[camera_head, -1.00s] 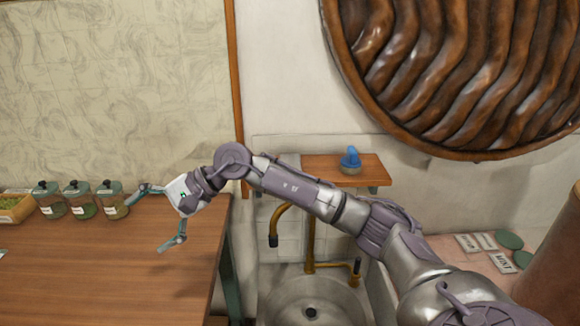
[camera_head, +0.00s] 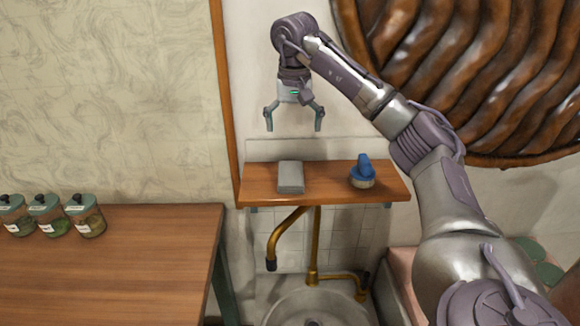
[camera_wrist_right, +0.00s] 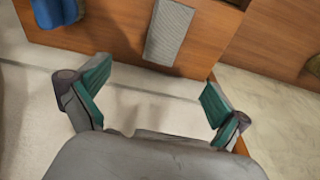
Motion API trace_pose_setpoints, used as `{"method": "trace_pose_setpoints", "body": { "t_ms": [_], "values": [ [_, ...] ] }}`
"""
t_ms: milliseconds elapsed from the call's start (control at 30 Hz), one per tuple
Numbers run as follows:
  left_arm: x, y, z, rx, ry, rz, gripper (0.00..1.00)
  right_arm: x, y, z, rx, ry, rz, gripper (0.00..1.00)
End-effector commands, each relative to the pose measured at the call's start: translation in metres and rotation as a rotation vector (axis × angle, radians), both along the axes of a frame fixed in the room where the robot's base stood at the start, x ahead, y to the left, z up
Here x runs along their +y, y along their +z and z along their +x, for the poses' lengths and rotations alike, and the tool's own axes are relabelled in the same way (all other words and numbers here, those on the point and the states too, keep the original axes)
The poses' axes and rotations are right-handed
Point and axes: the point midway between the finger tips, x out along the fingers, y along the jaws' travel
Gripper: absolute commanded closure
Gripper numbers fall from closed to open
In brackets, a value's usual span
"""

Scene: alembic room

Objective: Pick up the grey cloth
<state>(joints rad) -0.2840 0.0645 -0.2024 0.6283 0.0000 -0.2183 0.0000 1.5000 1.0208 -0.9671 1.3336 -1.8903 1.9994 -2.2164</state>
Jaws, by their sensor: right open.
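The grey cloth (camera_head: 290,177) is a small folded block lying on the left half of the wooden shelf (camera_head: 325,177) above the sink. It also shows in the right wrist view (camera_wrist_right: 170,33) at the top middle, with a ribbed surface. My right gripper (camera_head: 294,122) is open and empty, pointing down above the shelf and over the cloth, clear of it. In the right wrist view its teal fingertips (camera_wrist_right: 152,90) are spread wide, with the cloth beyond them. My left gripper is not in view.
A blue-handled brush (camera_head: 362,172) stands on the shelf right of the cloth. Below are a brass tap (camera_head: 313,275) and a round basin (camera_head: 318,306). A wooden table (camera_head: 110,265) with several jars (camera_head: 86,216) is at left. A large ribbed copper-brown piece (camera_head: 480,70) hangs upper right.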

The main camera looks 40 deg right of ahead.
Motion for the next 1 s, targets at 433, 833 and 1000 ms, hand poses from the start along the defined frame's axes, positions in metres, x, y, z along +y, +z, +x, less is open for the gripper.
{"method": "trace_pose_setpoints", "body": {
  "t_ms": [433,833,1000],
  "values": [
    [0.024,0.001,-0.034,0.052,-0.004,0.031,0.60,-0.007,-0.074,0.007,0.005,-0.001,-0.001,0.00],
    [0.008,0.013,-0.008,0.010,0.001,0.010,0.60,0.000,-0.114,0.008,0.006,0.001,-0.001,0.00],
    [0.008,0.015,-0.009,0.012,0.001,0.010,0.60,-0.002,-0.133,0.010,0.002,-0.001,-0.001,0.00]
  ]
}}
